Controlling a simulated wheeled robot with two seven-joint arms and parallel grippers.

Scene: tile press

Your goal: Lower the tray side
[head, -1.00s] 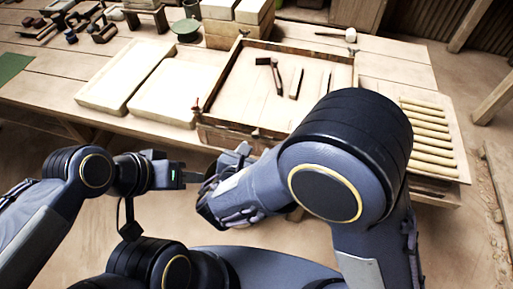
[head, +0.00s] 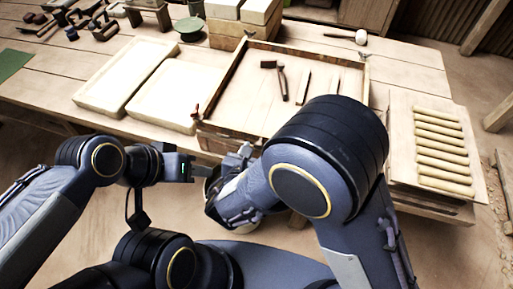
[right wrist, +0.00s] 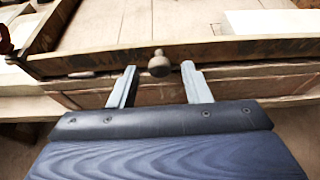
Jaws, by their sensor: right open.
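The wooden tray (head: 233,73) stands on the bench with thin raised sides. Its near side (right wrist: 215,50) runs across the right wrist view, with a round knob (right wrist: 159,64) at its middle. My right gripper (right wrist: 158,75) is open, with one finger on each side of the knob; contact with it cannot be told. In the head view my right arm covers part of the tray's near side. My left gripper (head: 199,172) is in front of the bench, away from the tray, and its jaws are too small to judge.
A hammer (head: 281,80) and slim tools lie inside the tray. Two pale slabs (head: 125,75) lie left of it. A board with several rollers (head: 440,150) is at the right. Stacked blocks (head: 245,12) and a mallet (head: 360,37) are behind. Open floor lies right of the bench.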

